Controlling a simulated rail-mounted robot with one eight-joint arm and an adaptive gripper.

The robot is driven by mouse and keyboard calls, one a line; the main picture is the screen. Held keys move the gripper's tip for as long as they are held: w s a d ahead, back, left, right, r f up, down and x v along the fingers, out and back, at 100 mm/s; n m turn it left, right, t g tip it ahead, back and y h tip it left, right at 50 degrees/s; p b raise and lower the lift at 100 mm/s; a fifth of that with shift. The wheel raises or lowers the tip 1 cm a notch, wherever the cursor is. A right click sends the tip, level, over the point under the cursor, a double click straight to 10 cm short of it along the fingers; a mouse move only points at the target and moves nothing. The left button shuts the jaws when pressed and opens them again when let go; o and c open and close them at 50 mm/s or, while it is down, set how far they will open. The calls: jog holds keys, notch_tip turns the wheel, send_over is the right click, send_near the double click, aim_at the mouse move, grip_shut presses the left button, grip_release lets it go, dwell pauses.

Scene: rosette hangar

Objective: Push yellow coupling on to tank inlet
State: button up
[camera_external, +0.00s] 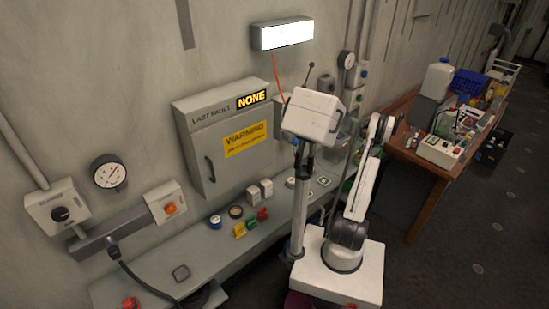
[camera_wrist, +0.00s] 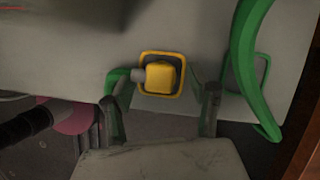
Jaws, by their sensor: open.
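A yellow block-shaped coupling (camera_wrist: 161,77) shows in the wrist view, lying within a yellow square outline (camera_wrist: 181,62) on a grey surface. A grey stub and a green hose (camera_wrist: 117,74) join its left side. My gripper (camera_wrist: 160,98) is open. Its two fingers are spread on either side of the coupling in the picture, with nothing held between them; I cannot tell the remaining height. I cannot make out a tank inlet with certainty in either view. In the external view, the gripper and the coupling cannot be made out behind my body and arm.
In the wrist view, a thick green hose (camera_wrist: 242,65) loops at the right, across a second square outline. In the external view, a grey bench (camera_external: 160,262) runs along the wall below a cabinet (camera_external: 207,158). A cluttered wooden table (camera_external: 423,172) stands at the right.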

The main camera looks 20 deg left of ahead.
jog(key=shift+a+f, duration=0.2)
jog(key=shift+f, duration=0.3)
jog(key=c, duration=1.1)
jog(key=shift+c, duration=0.2)
notch_tip(320, 180, up, 10)
jog(key=shift+r, duration=0.1)
